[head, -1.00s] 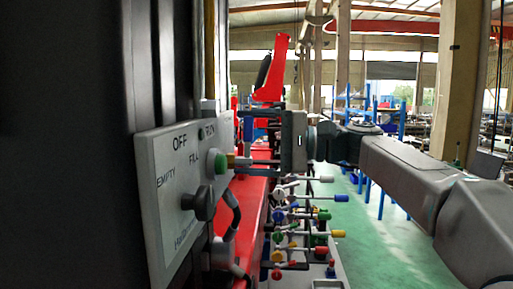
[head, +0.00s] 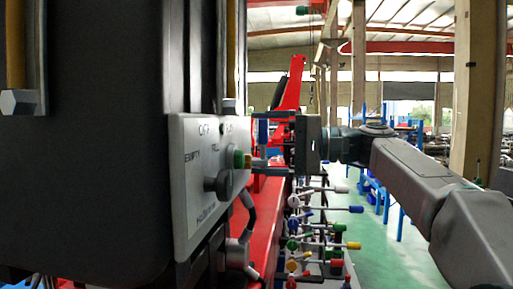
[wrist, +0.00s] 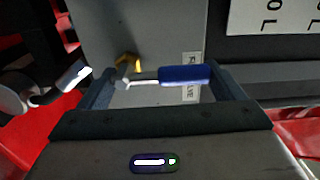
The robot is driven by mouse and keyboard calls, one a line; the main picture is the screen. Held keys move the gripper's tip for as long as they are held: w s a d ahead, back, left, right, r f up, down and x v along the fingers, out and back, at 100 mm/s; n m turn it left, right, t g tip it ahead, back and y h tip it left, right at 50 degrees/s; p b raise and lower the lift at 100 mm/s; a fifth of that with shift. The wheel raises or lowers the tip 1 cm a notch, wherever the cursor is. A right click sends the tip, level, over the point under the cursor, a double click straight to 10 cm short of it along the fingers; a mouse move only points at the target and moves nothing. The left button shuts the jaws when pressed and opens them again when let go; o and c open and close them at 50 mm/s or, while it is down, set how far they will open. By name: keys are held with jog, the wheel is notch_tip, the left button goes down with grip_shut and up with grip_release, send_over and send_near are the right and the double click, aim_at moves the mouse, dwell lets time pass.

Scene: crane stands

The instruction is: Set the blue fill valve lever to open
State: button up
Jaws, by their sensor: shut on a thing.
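The blue fill valve lever (wrist: 185,75) shows in the wrist view as a blue handle on a short metal stem, lying crosswise between my fingers. Its stem runs left to a pivot by a small yellow part (wrist: 128,63). A partly covered label plate (wrist: 192,58) is behind the handle. My gripper (wrist: 165,85) is shut on the lever, with its right finger by the handle's tip and its left finger beside the pivot. In the head view my gripper (head: 268,150) points left beside the control panel; the lever is hard to make out there.
The grey control panel (head: 190,205) with a black knob and green button stands close left of my gripper. Several valve levers with coloured ends (head: 310,235) stick out below it. A red beam (head: 268,215) runs beneath.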

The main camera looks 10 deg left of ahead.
jog(key=shift+f, duration=0.1)
jog(key=o, duration=1.2)
jog(key=shift+c, duration=0.2)
jog(key=shift+d, duration=0.1)
jog(key=w+d, duration=0.1)
jog(key=d, duration=1.2)
jog(key=shift+w+d+b, duration=0.15)
jog(key=shift+d+b, duration=0.2)
jog(key=s+a+f+m+t+h, duration=0.15)
jog(key=f+h, duration=0.25)
jog(key=f, duration=0.5)
jog(key=s+f+m+t+h, duration=0.2)
jog(key=f+m+t+h, duration=0.15)
jog(key=f, duration=0.65)
jog(key=s+d+f+n+h+p, duration=0.1)
jog(key=s+d+f+h, duration=0.4)
jog(key=s+d+f, duration=0.2)
jog(key=s+d+f+n+h+p, duration=0.1)
jog(key=s+d+f+h, duration=0.4)
jog(key=s+f, duration=0.6)
notch_tip(320, 180, down, 6)
jog(key=d+n, duration=0.1)
jog(key=d, duration=0.1)
jog(key=shift+d+r+n+g, duration=0.25)
jog(key=shift+d+n+g, duration=0.05)
jog(key=shift+d, duration=0.1)
